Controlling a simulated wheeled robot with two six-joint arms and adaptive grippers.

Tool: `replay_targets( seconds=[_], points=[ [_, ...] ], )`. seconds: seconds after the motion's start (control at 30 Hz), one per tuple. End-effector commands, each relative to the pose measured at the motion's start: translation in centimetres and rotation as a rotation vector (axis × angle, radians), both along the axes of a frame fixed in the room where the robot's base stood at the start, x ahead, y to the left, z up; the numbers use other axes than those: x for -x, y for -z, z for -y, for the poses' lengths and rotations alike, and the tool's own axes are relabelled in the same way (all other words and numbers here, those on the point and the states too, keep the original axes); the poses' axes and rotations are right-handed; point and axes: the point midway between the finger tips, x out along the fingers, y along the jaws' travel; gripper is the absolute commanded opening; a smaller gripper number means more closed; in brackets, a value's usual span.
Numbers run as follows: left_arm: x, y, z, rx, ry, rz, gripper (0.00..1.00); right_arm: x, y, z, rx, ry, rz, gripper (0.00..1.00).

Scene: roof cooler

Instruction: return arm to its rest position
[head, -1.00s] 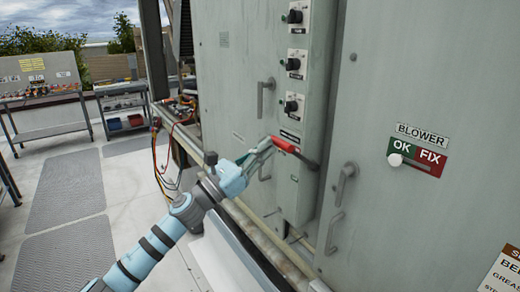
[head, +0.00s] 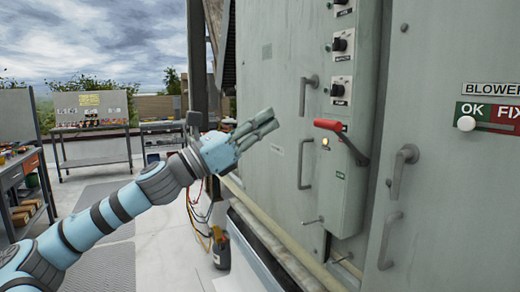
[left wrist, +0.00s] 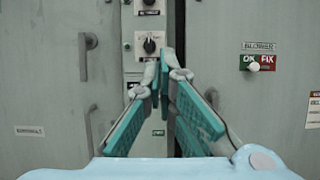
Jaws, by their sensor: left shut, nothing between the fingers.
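My left gripper (head: 268,122) is raised in the head view, in front of the grey cabinet and left of its control strip. Its fingers are together with nothing between them. It is apart from the red-handled lever (head: 328,125), which sits on the control strip to its right. In the left wrist view the teal fingers (left wrist: 163,75) converge toward the strip and cover part of it; the red handle cannot be made out there. My right gripper is not in view.
Black knobs (head: 339,44) line the strip above the lever, and a small lit lamp (head: 325,143) sits below it. Door handles (head: 307,130) stick out from the cabinet. A BLOWER slider (head: 466,123) is at right, on OK. A workbench (head: 92,145) stands at back left.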

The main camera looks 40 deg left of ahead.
Motion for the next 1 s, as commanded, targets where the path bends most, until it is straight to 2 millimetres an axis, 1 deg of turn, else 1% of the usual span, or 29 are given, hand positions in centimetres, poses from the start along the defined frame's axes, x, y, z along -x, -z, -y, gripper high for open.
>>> replay_targets(
  seconds=[0.03,0.1,0.27,0.67,0.77,0.8,0.83,0.87,0.9,0.93,0.97,1.0],
  points=[
    [0.3,0.2,-0.1,-0.002,-0.001,0.001,0.0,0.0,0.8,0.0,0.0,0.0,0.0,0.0],
    [0.5,-0.2,-0.2,0.001,0.0,0.0,0.0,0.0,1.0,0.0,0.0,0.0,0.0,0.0],
    [0.6,-0.6,-0.3,0.003,0.001,0.0,0.0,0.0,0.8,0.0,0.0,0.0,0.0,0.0],
    [0.6,-0.6,-0.2,0.006,0.003,-0.003,0.0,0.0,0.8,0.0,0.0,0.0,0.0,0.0],
    [0.6,-0.6,-0.4,0.082,0.035,-0.033,0.0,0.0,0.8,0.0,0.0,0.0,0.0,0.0],
    [0.4,-0.8,-1.2,0.169,0.053,-0.063,0.0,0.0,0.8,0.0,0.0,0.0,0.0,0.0],
    [-0.1,-1.0,-3.0,0.267,0.048,-0.086,0.0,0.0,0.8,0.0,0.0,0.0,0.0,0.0],
    [-0.6,-1.1,-5.2,0.366,0.039,-0.102,0.0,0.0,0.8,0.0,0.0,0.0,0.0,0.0],
    [-1.5,-0.5,-8.6,0.529,0.032,-0.121,0.0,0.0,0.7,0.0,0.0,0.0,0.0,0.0],
    [-2.4,0.7,-11.3,0.658,0.028,-0.14,0.0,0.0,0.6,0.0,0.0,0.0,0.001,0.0],
    [-3.4,2.4,-13.9,0.789,0.02,-0.16,0.0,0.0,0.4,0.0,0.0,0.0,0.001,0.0],
    [-4.6,5.5,-17.1,0.96,0.007,-0.186,0.0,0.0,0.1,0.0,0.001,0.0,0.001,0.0]
  ],
)
